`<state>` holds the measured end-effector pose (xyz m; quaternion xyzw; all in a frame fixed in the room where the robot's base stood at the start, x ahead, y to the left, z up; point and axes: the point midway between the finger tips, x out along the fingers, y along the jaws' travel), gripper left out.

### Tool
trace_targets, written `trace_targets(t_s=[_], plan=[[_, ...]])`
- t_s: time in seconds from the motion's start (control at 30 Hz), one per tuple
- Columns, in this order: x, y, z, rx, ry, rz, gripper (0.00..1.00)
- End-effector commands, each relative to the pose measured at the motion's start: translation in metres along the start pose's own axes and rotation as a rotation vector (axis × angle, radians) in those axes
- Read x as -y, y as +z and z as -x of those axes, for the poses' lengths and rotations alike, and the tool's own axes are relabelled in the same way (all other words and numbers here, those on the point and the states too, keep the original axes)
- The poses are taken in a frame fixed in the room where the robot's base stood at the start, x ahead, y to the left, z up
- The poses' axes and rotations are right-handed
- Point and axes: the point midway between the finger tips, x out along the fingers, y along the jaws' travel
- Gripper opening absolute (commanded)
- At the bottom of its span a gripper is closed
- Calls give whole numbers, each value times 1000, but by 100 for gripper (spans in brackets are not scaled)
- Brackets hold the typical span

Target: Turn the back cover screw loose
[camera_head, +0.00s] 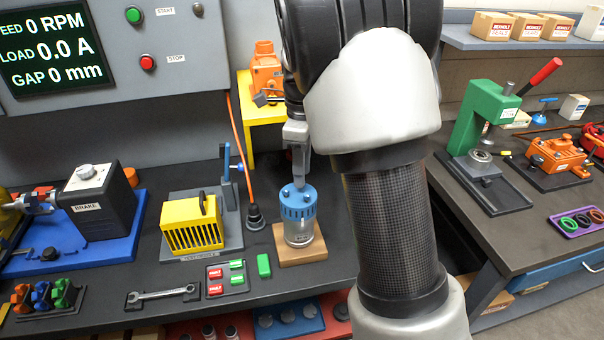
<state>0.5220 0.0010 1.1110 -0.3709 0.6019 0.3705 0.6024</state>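A small motor stands upright on a wooden block (318,251) on the dark bench. It has a grey metal body (299,232) and a blue cover (298,205) on top. My gripper (299,181) points down at the top of the blue cover, with its fingertips at or just above it. The fingers are seen edge-on, so I cannot tell whether they are open or shut. The back cover screw is too small or hidden behind the fingertips to make out. My arm covers the area right of the motor.
A yellow finned motor (193,232) in a grey holder stands to the left. A black cone-shaped tool (255,218) on an orange cord is close behind. A tray of red and green pieces (227,278) and a wrench (162,293) lie in front. A green press (483,120) stands right.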

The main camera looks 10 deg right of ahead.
Motion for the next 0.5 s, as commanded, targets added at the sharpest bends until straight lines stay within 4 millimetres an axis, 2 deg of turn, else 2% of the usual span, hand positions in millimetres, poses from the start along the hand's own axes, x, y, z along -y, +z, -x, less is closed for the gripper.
trace_targets(t_s=[0.13,0.43,0.5], plan=[[0,0,-11,0,0,-1,32],[0,0,-13,0,0,0,32],[0,0,-13,0,0,0,22]])
